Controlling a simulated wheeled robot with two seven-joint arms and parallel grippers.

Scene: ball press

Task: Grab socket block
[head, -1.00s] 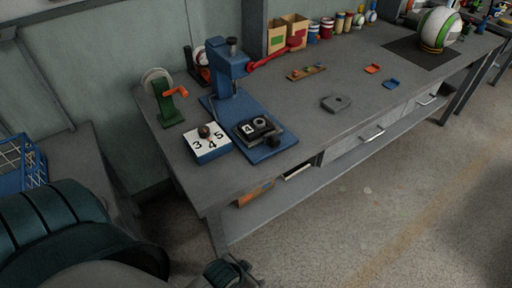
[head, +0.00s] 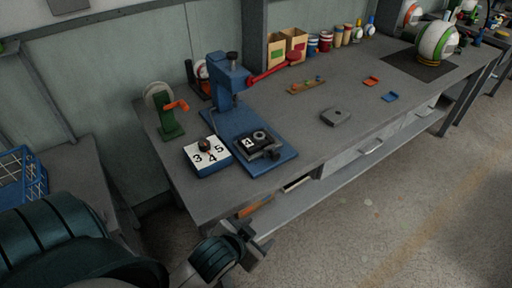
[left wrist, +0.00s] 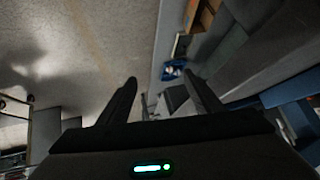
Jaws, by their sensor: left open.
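A dark block with a white "4" label and a round ring on top (head: 258,144) sits on the blue base of the press (head: 230,85); I take it to be the socket block. A blue box with a white top marked 3, 4, 5 (head: 207,157) and a dark knob stands just left of it. My left gripper (head: 257,242) is off the near edge of the bench, in front of and below these things. In the left wrist view its two fingers (left wrist: 160,82) are apart with nothing between them. My right gripper is not in view.
The grey bench (head: 300,140) has a front edge between my left gripper and the press. A green stand with an orange handle (head: 168,115) is at the left. The press has a red lever (head: 275,70). A grey flat block (head: 335,116) lies on open bench to the right.

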